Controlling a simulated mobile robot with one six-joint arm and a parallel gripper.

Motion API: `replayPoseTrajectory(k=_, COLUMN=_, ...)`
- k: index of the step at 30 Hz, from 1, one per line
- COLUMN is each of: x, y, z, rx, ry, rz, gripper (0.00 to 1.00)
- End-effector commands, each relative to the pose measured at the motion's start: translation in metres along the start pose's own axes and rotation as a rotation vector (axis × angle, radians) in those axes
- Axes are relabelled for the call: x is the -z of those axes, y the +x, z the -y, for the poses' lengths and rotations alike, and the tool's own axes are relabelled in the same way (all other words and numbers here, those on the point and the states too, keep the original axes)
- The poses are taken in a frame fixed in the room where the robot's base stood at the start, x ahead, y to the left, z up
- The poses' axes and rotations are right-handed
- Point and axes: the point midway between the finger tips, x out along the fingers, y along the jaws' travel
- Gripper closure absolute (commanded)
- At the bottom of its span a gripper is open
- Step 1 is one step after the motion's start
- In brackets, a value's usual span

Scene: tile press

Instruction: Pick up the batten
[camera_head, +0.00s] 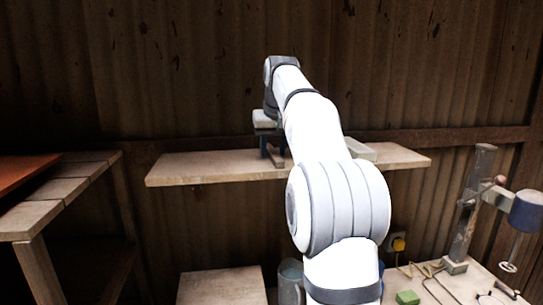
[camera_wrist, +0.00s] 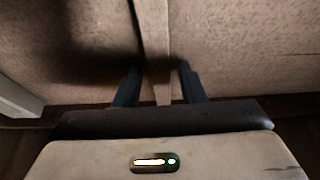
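The batten is a narrow pale strip of wood (camera_wrist: 153,45) lying on the shelf, running lengthwise through the middle of the wrist view. A small part of it seems to show in the head view (camera_head: 277,159) beneath the gripper. My gripper (camera_wrist: 159,76) is open, with one dark finger on each side of the batten. A gap shows between the batten and the right finger; the left finger is close to it. In the head view my gripper (camera_head: 272,150) points down at the shelf. Whether the fingertips touch the shelf cannot be told.
The wooden shelf (camera_head: 200,169) runs along the corrugated wall. Another pale piece (camera_head: 362,151) lies on it to the right, partly behind my arm. A slatted bench (camera_head: 60,190) stands at left, a stool-like top (camera_head: 222,287) below, and a press stand (camera_head: 470,210) at right.

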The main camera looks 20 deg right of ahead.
Motion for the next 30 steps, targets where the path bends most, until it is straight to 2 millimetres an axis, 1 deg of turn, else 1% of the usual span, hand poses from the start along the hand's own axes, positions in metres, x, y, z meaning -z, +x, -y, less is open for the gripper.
replayPoseTrajectory(k=1, x=0.000, y=0.000, z=0.000, rx=0.000, ry=0.000, rz=0.000, gripper=0.68)
replayPoseTrajectory(k=2, x=0.000, y=0.000, z=0.000, rx=0.000, ry=0.000, rz=0.000, gripper=0.70)
replayPoseTrajectory(k=13, x=0.000, y=0.000, z=-0.001, rx=0.000, ry=0.001, rz=0.000, gripper=1.00)
replayPoseTrajectory(k=23, x=0.001, y=-0.003, z=-0.001, rx=-0.001, ry=0.002, rz=0.000, gripper=1.00)
replayPoseTrajectory(k=26, x=0.004, y=-0.008, z=-0.001, rx=-0.001, ry=0.002, rz=-0.001, gripper=1.00)
replayPoseTrajectory(k=30, x=0.011, y=-0.025, z=-0.002, rx=-0.001, ry=0.002, rz=-0.004, gripper=1.00)
